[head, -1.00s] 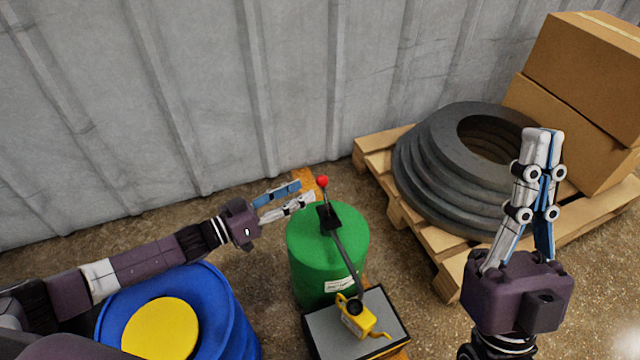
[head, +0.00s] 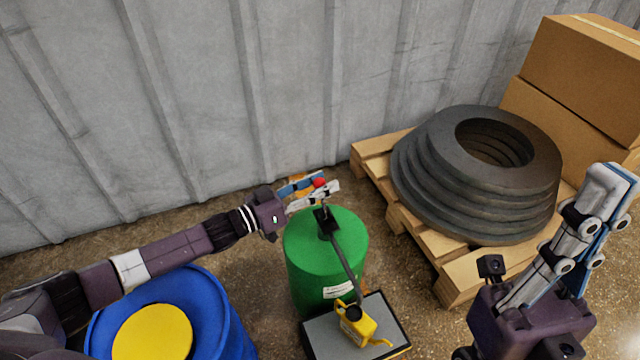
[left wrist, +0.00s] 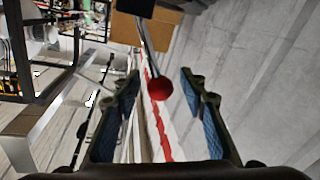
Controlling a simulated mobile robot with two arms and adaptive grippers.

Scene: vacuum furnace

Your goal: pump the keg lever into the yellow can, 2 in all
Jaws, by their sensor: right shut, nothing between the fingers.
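The green keg (head: 318,262) stands upright in the middle of the head view, with a black pump head (head: 326,219) on top. The pump lever ends in a red ball (head: 319,182); the ball also shows in the left wrist view (left wrist: 160,88). My left gripper (head: 318,186) is open, with its fingers on either side of the red ball. In the left wrist view a gap shows between ball and both pads. The spout runs down to the yellow can (head: 357,326), which sits on a grey platform (head: 325,342). My right gripper (head: 618,185) is shut and empty, far right.
A blue drum (head: 215,318) with a yellow lid (head: 152,333) stands below my left arm. A wooden pallet (head: 465,285) on the right holds stacked dark rings (head: 425,190) and cardboard boxes (head: 585,75). A corrugated wall (head: 200,100) closes the back.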

